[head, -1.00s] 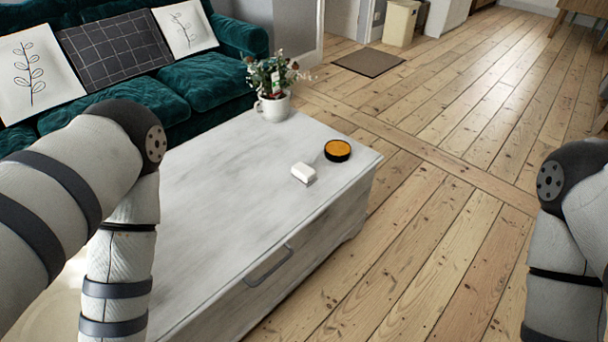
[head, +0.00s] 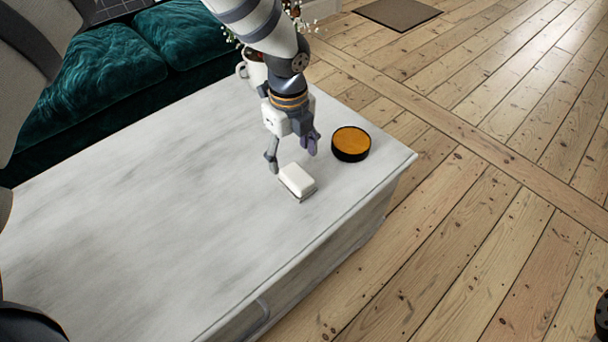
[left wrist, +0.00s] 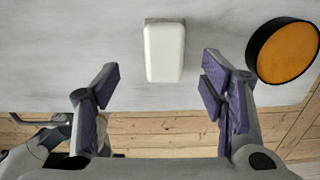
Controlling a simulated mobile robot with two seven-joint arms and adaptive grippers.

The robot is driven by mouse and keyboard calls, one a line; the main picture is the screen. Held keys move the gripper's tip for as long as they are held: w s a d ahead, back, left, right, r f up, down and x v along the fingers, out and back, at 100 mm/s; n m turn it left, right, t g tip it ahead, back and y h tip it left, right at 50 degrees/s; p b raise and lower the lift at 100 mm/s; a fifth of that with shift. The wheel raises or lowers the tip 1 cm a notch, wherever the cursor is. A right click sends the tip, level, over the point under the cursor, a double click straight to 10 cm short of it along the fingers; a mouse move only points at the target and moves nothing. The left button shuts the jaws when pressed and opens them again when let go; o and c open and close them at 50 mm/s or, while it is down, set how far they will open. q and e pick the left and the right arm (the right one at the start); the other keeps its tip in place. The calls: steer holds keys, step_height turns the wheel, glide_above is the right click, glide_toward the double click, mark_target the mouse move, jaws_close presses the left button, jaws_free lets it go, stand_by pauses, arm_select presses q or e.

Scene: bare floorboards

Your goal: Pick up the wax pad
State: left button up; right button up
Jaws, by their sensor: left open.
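The wax pad, a small white block (head: 297,180) with a thin grey underside, lies on the pale tabletop near its right end. In the left wrist view the wax pad (left wrist: 164,52) lies ahead of the fingertips, between their lines. My left gripper (head: 291,157) is open and points down just behind the pad, apparently above the table. Its two purple-padded fingers (left wrist: 162,88) hold nothing. My right gripper is out of view.
A round black tin with orange contents (head: 351,142) stands close to the right of the pad and gripper. The white coffee table (head: 150,200) is clear to the left. A potted plant (head: 250,70) is partly hidden behind my left arm. A teal sofa (head: 90,90) stands behind.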

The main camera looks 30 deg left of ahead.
mark_target(297, 174)
arm_select(q)
steer(key=f, duration=0.5)
steer(key=f+b, duration=0.1)
steer(key=f, duration=0.1)
steer(key=shift+w+d+f, duration=0.15)
steer(key=shift+d+f, duration=0.2)
steer(key=shift+d, duration=0.05)
steer(key=c, duration=1.3)
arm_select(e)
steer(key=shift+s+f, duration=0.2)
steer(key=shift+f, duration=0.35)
arm_select(q)
steer(key=shift+r, duration=0.55)
steer(key=s+d+r+p, duration=0.1)
steer(key=s+d+r, duration=0.1)
steer(key=s+r, duration=0.2)
steer(key=s+d+r+p, duration=0.1)
steer(key=s+d+r, duration=0.1)
steer(key=s+r, duration=0.2)
steer(key=s+d+r+p, duration=0.2)
steer(key=s+r, duration=0.2)
steer(key=shift+s, duration=0.35)
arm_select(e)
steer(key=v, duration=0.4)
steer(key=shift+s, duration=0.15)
